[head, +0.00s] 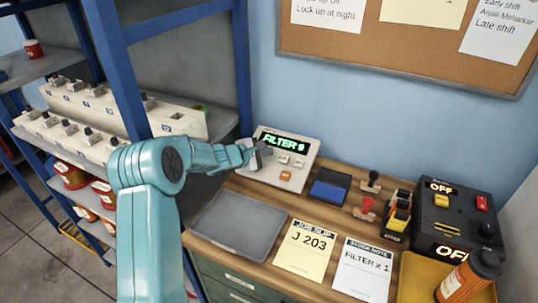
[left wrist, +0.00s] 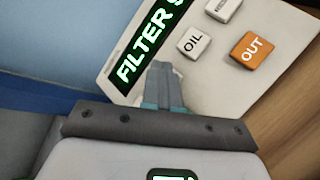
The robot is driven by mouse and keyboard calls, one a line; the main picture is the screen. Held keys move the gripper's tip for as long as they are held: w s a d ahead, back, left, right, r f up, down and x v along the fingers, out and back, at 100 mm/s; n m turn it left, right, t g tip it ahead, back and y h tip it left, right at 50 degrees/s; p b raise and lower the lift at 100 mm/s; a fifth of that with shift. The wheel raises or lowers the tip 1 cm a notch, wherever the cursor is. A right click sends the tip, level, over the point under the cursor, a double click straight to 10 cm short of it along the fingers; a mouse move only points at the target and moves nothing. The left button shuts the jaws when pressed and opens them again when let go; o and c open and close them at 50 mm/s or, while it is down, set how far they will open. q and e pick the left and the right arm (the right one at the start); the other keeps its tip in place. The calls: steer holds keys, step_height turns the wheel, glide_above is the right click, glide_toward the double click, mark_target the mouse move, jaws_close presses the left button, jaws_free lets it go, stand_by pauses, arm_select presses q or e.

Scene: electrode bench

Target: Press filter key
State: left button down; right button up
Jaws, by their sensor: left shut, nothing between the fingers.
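A pale key panel (head: 268,176) stands at the back left of the wooden bench. Its dark display (head: 284,140) shows FILTER in green, followed by a character I cannot read surely. In the left wrist view I see a white OIL key (left wrist: 194,42), an orange OUT key (left wrist: 252,49) and another white key (left wrist: 223,8) cut by the frame edge. My left gripper (head: 262,153) is shut and empty, its fingertips over the panel's left part, just below the display. No key marked FILTER is readable; the fingers hide that spot. I cannot tell whether they touch the panel.
A grey tray (head: 238,227), a yellow job slip (head: 304,249) and a white stock note (head: 363,269) reading FILTER x 1 lie in front. A blue pad (head: 329,190), stamps (head: 366,207) and a dark switch box (head: 457,228) stand right. Blue shelving (head: 118,70) is left.

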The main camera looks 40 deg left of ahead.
arm_select(q)
steer(key=shift+r, duration=0.1)
steer(key=shift+s+d+r, duration=0.1)
steer(key=shift+s+r, duration=0.2)
steer(key=shift+r, duration=0.35)
steer(key=r, duration=0.1)
steer(key=s+r+p, duration=0.1)
steer(key=r, duration=0.2)
steer(key=shift+s+d+r, duration=0.3)
steer(key=shift+s, duration=0.1)
stand_by(0.9)
